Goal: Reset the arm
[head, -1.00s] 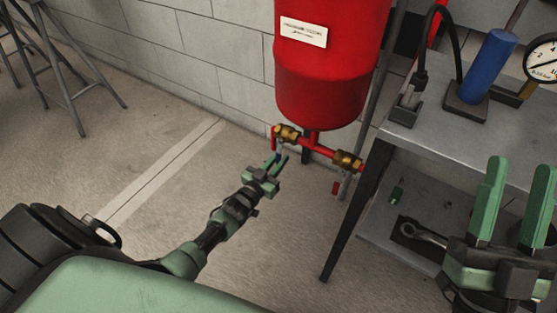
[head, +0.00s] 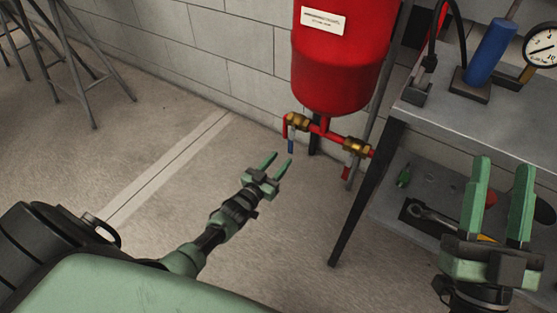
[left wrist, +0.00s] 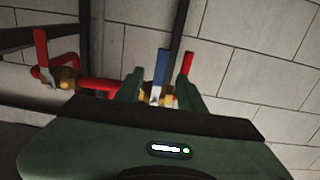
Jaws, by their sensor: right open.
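My left gripper (head: 277,164) is open and empty in the head view, its two green fingers apart. It is below and left of the brass valve with the blue handle (head: 291,146), with a gap between them. In the left wrist view the blue handle (left wrist: 161,66) shows between my left gripper's fingers (left wrist: 158,86), beyond the tips. My right gripper (head: 503,180) is open and empty at the right of the head view, in front of the workbench. Its two green fingers point up.
A red tank (head: 340,55) hangs by the wall, with red pipes and a second brass valve (head: 357,146) below. The metal workbench (head: 450,115) at right holds a blue cylinder (head: 490,50) and a gauge (head: 541,46). A wrench (head: 435,216) lies on its lower shelf. Stools stand far left.

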